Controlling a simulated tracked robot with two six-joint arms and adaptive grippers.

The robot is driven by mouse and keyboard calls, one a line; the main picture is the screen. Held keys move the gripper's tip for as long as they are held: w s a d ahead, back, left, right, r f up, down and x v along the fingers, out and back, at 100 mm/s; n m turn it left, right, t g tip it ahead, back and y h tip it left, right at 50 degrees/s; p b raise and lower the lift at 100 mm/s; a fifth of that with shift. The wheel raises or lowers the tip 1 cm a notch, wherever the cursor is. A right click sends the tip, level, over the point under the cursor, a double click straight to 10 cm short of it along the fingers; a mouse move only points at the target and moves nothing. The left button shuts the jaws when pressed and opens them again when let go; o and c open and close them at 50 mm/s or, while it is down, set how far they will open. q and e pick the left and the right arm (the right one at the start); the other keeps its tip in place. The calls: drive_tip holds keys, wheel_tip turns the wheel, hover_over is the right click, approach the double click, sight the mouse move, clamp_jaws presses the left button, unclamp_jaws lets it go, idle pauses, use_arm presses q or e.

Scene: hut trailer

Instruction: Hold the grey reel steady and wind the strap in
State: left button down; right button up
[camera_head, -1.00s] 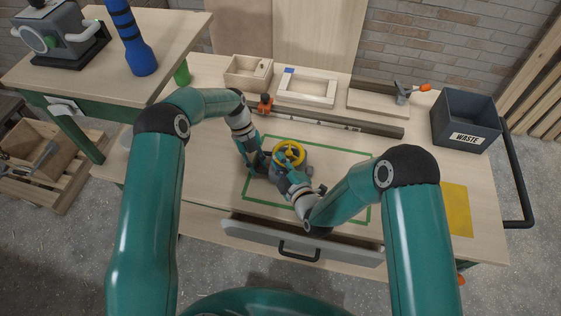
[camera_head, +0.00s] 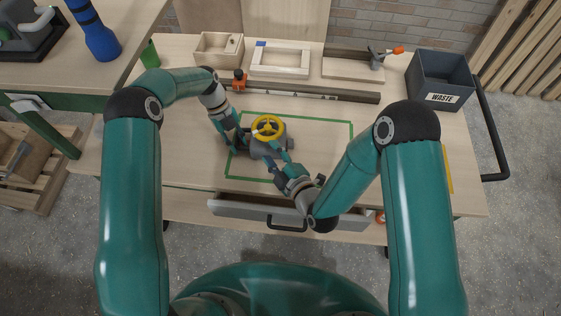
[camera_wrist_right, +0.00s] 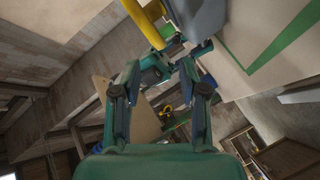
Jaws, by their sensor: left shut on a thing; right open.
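The grey reel (camera_head: 265,149) stands on the workbench inside the green outline, with a yellow handwheel (camera_head: 268,128) on top. The wheel and part of the grey body also show at the top of the right wrist view (camera_wrist_right: 205,18). My left gripper (camera_head: 241,142) is at the left side of the reel and shut on it; its fingertips are partly hidden. My right gripper (camera_head: 283,163) is open at the front right of the reel, below the wheel. In the right wrist view its fingers (camera_wrist_right: 160,75) are apart with nothing between them. I cannot make out the strap.
A long dark rail (camera_head: 310,93) lies behind the green outline, with an orange clamp (camera_head: 239,79) at its left. Wooden frames (camera_head: 281,60) stand behind it. A grey WASTE bin (camera_head: 442,80) is at the right. A drawer (camera_head: 285,211) stands open at the front.

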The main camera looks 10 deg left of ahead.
drive_tip(key=v, duration=0.4)
use_arm(q)
drive_tip(key=c, duration=0.8)
unclamp_jaws()
drive_tip(key=shift+c, duration=0.2)
drive_tip(key=shift+r, duration=0.15)
